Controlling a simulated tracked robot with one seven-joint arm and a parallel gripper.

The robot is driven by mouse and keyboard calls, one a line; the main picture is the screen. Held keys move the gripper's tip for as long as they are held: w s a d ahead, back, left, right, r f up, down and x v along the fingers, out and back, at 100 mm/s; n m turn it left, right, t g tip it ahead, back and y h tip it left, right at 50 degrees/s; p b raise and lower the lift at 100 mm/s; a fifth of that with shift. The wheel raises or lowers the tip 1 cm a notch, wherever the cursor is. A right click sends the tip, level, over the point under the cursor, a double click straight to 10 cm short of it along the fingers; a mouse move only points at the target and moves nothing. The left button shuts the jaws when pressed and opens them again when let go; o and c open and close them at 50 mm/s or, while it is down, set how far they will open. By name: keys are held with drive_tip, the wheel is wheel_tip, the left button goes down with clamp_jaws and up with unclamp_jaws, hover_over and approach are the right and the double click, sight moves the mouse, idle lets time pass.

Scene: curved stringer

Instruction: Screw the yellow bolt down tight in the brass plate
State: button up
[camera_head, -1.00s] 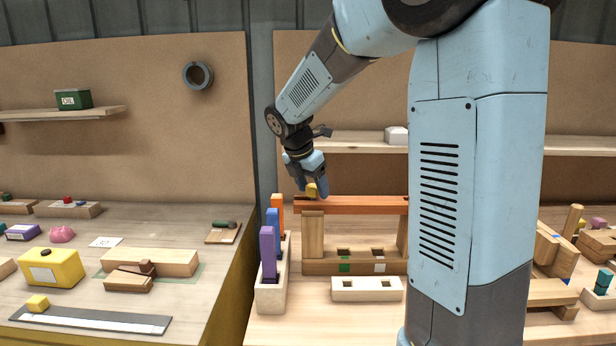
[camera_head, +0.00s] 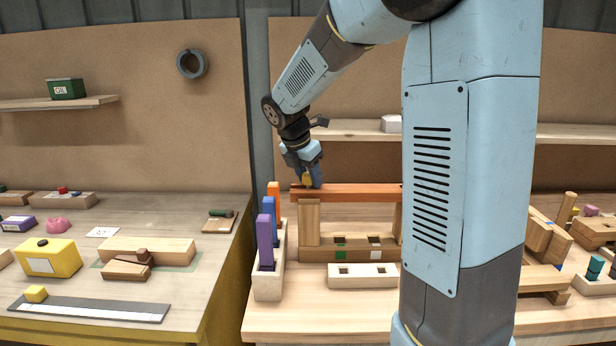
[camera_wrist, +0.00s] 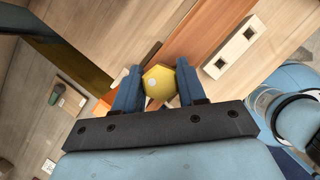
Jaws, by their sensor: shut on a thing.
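My gripper (camera_head: 309,180) is at the left end of the orange-red beam (camera_head: 355,193), pointing down. It is shut on the yellow bolt (camera_head: 307,183). In the wrist view, the bolt's faceted yellow head (camera_wrist: 159,83) sits between my two blue fingers, with the beam (camera_wrist: 196,40) running beneath and away to the upper right. The bolt's shank is hidden below its head. I cannot make out the brass plate or tell how deep the bolt sits.
Orange, blue and purple upright blocks (camera_head: 266,245) stand in a wooden rack just left of the beam. Wooden posts (camera_head: 309,222) support the beam. A pale block with square holes (camera_head: 362,276) lies in front. A gap separates the left table (camera_head: 160,225) from this one.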

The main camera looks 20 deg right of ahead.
drive_tip(key=shift+c, duration=0.5)
drive_tip(key=m+g, duration=0.1)
drive_tip(key=m, duration=0.2)
drive_tip(key=shift+f+m+h, duration=0.1)
drive_tip(key=shift+m+h, duration=0.2)
drive_tip(key=shift+m, duration=0.1)
drive_tip(key=m+g, duration=0.1)
drive_tip(key=m, duration=0.2)
drive_tip(key=shift+f+m+g, duration=0.2)
drive_tip(key=shift+m+g, duration=0.2)
drive_tip(key=shift+s+f, duration=0.1)
drive_tip(key=shift+s, duration=0.05)
